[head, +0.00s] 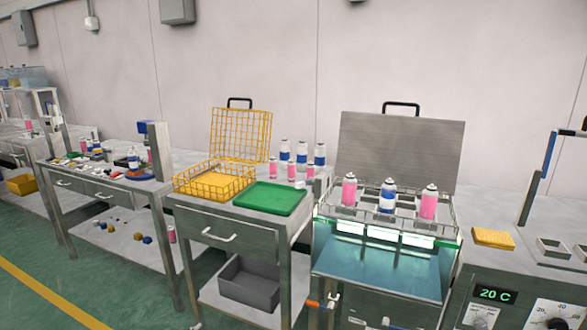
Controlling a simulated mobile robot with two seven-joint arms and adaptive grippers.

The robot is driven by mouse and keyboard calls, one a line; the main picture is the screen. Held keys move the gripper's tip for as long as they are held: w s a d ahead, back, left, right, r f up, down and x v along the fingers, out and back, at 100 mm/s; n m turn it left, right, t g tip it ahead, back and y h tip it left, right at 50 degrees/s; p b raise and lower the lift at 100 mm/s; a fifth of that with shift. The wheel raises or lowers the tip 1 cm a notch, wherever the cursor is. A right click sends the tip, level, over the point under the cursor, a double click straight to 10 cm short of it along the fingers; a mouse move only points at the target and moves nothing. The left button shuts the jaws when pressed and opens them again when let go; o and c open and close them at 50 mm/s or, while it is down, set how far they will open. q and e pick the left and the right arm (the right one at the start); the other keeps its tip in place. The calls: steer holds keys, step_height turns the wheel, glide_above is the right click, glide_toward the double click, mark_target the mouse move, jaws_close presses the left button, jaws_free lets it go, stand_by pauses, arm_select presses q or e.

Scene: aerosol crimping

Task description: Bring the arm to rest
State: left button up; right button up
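Neither of my arms nor grippers shows in the head view. A steel water bath (385,262) with a raised lid (395,150) stands right of centre. Its wire rack (452,228) holds two pink cans, a left one (349,190) and a right one (428,203), with a blue-and-white can (387,196) between them. All three stand upright.
A green tray (270,198) lies empty beside an open yellow wire basket (214,184) on the middle table. Several cans stand behind the tray. A yellow sponge-like block (493,238) lies on the right bench, above a 20 C display (495,295). A cluttered workbench (88,172) stands left.

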steer(key=s+p, duration=0.1)
steer(key=p, duration=0.1)
steer(key=s+d+p, duration=0.1)
steer(key=p, duration=0.1)
steer(key=shift+s+f+g, duration=0.1)
steer(key=shift+s+g, duration=0.2)
steer(key=shift+g, duration=0.1)
steer(key=c, duration=0.4)
arm_select(q)
steer(key=s+d+f+n+h, duration=0.1)
steer(key=s+d+f+n, duration=0.1)
steer(key=s, duration=1.4)
steer(key=s+d+f+n+g+h, duration=0.1)
steer(key=s+d+f+n+h, duration=0.1)
steer(key=s, duration=1.4)
steer(key=shift+s+d+f, duration=0.2)
steer(key=shift+s+d, duration=0.2)
steer(key=shift+d, duration=0.3)
arm_select(e)
steer(key=shift+o, duration=0.2)
steer(key=shift+d, duration=0.1)
